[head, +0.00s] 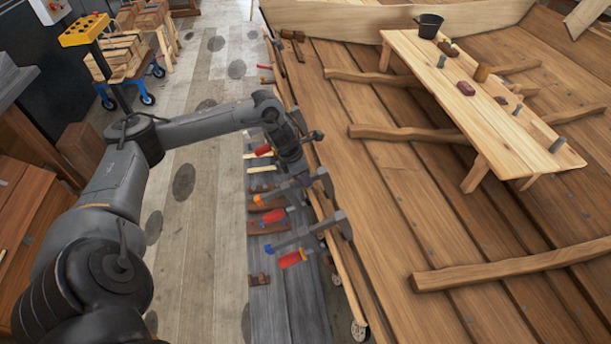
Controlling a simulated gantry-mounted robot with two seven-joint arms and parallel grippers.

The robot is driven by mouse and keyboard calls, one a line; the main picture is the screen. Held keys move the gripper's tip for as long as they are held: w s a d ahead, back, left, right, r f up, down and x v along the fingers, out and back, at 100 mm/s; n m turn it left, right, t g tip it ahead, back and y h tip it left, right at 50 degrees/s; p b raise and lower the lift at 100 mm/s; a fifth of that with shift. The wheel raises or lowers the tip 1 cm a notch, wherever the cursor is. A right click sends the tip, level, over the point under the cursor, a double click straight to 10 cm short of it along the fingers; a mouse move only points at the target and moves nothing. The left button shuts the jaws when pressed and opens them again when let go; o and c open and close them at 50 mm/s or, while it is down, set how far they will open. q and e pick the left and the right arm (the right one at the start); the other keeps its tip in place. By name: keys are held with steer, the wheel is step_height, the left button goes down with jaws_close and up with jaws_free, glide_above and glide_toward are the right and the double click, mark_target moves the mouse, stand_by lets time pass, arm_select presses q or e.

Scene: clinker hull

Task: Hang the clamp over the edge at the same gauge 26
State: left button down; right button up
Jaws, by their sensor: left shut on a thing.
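My left gripper (300,177) reaches over the hull's edge from the left. It is shut on a grey bar clamp (287,187) with a red handle (274,216), at the hull's plank edge (326,205). The gripper partly covers the clamp, so I cannot tell whether its jaw rests over the edge. A second grey clamp (312,235) with a red handle (292,258) sits at the edge nearer to me, its jaw by the planking. No gauge marking is readable. My right gripper is not in view.
A wooden bench (490,110) with a black bucket (430,25) and small tools stands inside the hull. Curved ribs (510,268) cross the planking. A grey plank (295,300) below the edge carries several tools. A blue-wheeled cart (130,70) stands at upper left.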

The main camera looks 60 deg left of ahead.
arm_select(q)
steer(key=shift+s+a+f, duration=0.1)
steer(key=shift+s+f, duration=0.05)
steer(key=shift+s, duration=0.25)
stand_by(0.6)
steer(key=c, duration=1.1)
jaws_free()
steer(key=shift+s+a, duration=0.1)
steer(key=shift+o, duration=0.2)
steer(key=shift+r, duration=0.35)
steer(key=b+v, duration=0.1)
steer(key=v, duration=0.9)
steer(key=shift+s, duration=0.2)
